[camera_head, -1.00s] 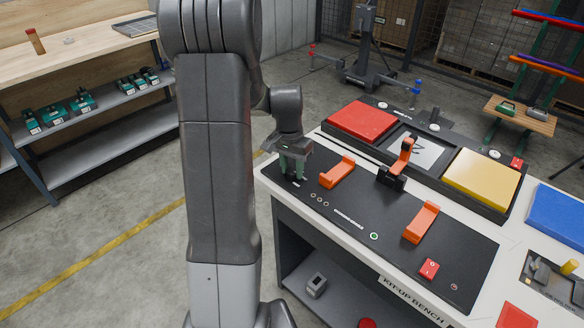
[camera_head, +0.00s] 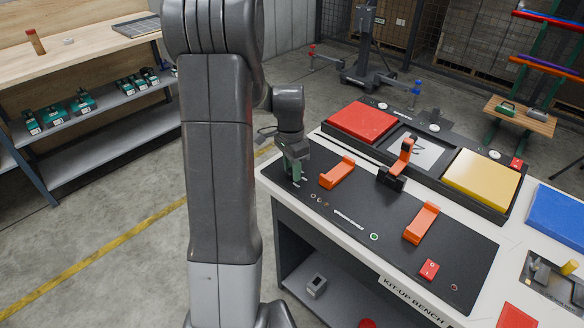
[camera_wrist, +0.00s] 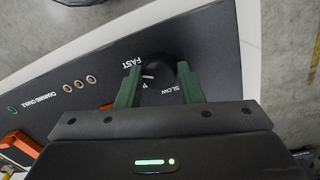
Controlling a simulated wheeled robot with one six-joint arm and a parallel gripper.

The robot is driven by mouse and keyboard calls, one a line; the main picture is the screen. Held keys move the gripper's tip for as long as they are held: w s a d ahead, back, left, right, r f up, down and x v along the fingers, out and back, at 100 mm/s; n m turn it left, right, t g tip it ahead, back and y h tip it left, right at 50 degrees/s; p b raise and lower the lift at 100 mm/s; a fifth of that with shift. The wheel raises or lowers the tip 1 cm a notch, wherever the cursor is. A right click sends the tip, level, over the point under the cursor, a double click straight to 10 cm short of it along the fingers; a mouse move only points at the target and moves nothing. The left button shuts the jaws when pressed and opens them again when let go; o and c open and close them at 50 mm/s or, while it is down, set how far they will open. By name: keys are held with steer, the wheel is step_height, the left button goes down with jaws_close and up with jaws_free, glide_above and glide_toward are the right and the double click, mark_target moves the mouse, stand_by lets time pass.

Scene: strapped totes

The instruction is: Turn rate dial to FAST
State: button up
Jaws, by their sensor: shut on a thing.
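The rate dial (camera_wrist: 160,75) is a dark round knob on the black panel at the near left end of the bench. In the wrist view the green fingers of my gripper (camera_wrist: 158,70) stand on either side of it, shut on it. The word FAST (camera_wrist: 131,62) shows beside the left finger and SLOW (camera_wrist: 170,89) shows near the right finger. A small white mark shows between the fingers, but I cannot tell which label it points to. In the head view my gripper (camera_head: 295,168) points down at the panel's left corner and hides the dial.
Orange handles (camera_head: 337,172) and (camera_head: 421,223) rise from the black panel (camera_head: 330,215) to the right of my gripper. A red switch (camera_head: 429,270) sits near its front right. Red (camera_head: 361,121) and yellow (camera_head: 481,179) pads lie behind. Floor left of the bench is clear.

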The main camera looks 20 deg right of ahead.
mark_target(291, 169)
steer(key=shift+r, duration=0.1)
steer(key=o, duration=1)
steer(key=shift+c, duration=0.2)
step_height(291, 169, up, 14)
steer(key=shift+w, duration=0.4)
steer(key=shift+f, duration=0.3)
steer(key=f, duration=1.3)
steer(key=shift+s+f, duration=0.35)
steer(key=shift+s, duration=0.05)
steer(key=shift+r, duration=0.1)
